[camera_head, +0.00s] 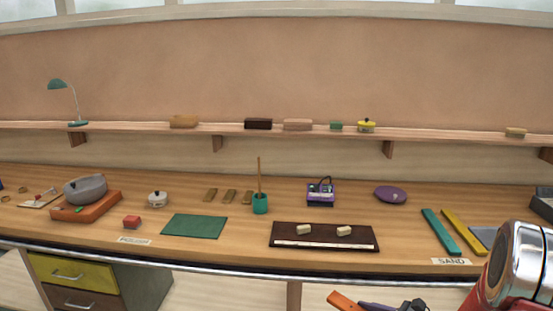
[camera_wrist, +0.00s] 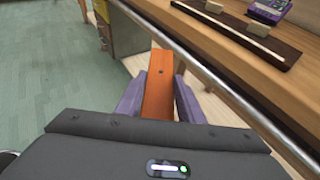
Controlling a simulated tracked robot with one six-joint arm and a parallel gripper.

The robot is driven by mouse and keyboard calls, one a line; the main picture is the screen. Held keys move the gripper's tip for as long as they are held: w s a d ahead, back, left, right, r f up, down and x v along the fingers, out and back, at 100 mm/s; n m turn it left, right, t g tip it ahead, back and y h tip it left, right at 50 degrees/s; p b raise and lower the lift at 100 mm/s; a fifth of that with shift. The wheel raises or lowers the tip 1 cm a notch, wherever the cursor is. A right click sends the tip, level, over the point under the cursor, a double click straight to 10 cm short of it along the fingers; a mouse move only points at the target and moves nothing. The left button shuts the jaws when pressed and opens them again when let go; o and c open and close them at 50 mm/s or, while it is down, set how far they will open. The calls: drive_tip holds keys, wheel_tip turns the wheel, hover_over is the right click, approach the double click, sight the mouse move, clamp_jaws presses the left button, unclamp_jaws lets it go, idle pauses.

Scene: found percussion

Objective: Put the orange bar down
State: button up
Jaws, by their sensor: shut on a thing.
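The orange bar (camera_wrist: 158,85) is held lengthwise between the two purple fingers of my gripper (camera_wrist: 158,98) in the wrist view. One dark hole shows near its far end. In the head view the orange bar (camera_head: 344,301) shows at the bottom edge, with my gripper (camera_head: 370,305) beside it, partly cut off by the frame. My gripper is shut on the bar, in front of the workbench's front edge and clear of the benchtop. Teal and yellow bars (camera_head: 440,232) (camera_head: 464,232) lie side by side at the right of the bench, near a SAND label (camera_head: 451,261).
A metal rail (camera_wrist: 215,85) runs along the bench front, close to my gripper. A dark board (camera_head: 290,243) with two pale blocks lies mid-bench. A green mat (camera_head: 195,226), teal cup (camera_head: 260,203) and purple device (camera_head: 321,194) stand nearby. Bare wood lies between board and teal bar.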

drive_tip(key=a+f+n+g+y, duration=0.1)
drive_tip(key=a+f+n, duration=0.1)
drive_tip(key=a, duration=0.7)
drive_tip(key=shift+s+f+g+y, duration=0.3)
drive_tip(key=shift+s+f+g, duration=0.1)
drive_tip(key=shift+f, duration=0.15)
drive_tip(key=shift+w+a, duration=0.15)
drive_tip(key=shift+a, duration=0.05)
drive_tip(key=shift+d+m+t+h, duration=0.15)
drive_tip(key=shift+m+t+h, duration=1.85)
drive_tip(key=shift+m+h, duration=0.45)
